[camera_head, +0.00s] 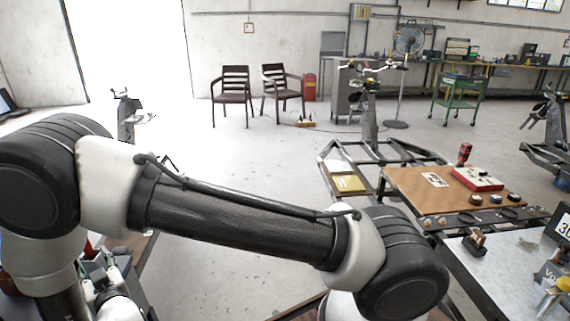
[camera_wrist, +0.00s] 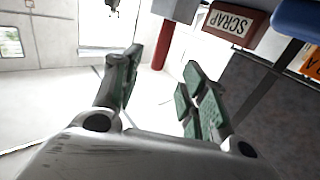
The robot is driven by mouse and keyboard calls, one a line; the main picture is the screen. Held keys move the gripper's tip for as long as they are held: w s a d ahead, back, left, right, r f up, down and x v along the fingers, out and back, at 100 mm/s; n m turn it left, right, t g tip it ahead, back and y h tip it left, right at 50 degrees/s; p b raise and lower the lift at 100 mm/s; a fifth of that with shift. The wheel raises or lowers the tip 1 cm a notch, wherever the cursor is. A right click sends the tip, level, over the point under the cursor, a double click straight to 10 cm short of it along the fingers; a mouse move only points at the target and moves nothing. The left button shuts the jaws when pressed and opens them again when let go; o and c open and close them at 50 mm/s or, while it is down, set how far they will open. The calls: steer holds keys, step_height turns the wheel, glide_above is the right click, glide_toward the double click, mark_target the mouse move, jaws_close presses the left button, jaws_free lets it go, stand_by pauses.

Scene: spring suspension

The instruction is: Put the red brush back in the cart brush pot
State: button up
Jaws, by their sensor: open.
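My gripper (camera_wrist: 163,68) is open in the wrist view, with green pads on its fingers and nothing between them. It does not show in the head view, where my arm crosses the foreground. I cannot make out the red brush for certain in either view. I cannot identify the brush pot either. A small upright red cylinder (camera_head: 464,153) stands at the back edge of a brown-topped bench (camera_head: 425,202) at the right of the head view; I cannot tell what it is.
The bench holds a red box (camera_head: 478,178) and several small parts. A grey surface (camera_head: 497,262) is at the front right. Two chairs (camera_head: 235,90) and a green cart (camera_head: 458,98) stand farther back. A red SCRAP bin (camera_wrist: 235,23) appears inverted in the wrist view. The middle floor is clear.

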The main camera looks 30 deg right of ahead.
steer(key=w+d+r+m+g, duration=0.1)
steer(key=w+d+r+g, duration=0.1)
steer(key=w+d+r, duration=0.4)
steer(key=w+d+r+m+g, duration=0.1)
steer(key=w+d+r+g, duration=0.2)
steer(key=r, duration=0.5)
steer(key=d+r+g, duration=0.2)
steer(key=d+r, duration=0.8)
steer(key=d, duration=0.5)
steer(key=s+d+r+g+h, duration=0.1)
steer(key=s+d+r, duration=0.1)
steer(key=s+d, duration=0.5)
steer(key=s+d+r+g+h, duration=0.1)
steer(key=s+d+r, duration=0.2)
steer(key=s+d, duration=0.45)
steer(key=s+d+m+g+h, duration=0.1)
steer(key=s+d+g+h, duration=0.2)
steer(key=s+d, duration=1.2)
steer(key=s+f, duration=0.1)
steer(key=s, duration=0.2)
steer(key=shift+s+d+g+h, duration=0.15)
steer(key=shift+s+g+h, duration=0.15)
steer(key=shift+s+g, duration=0.1)
steer(key=shift+w, duration=0.1)
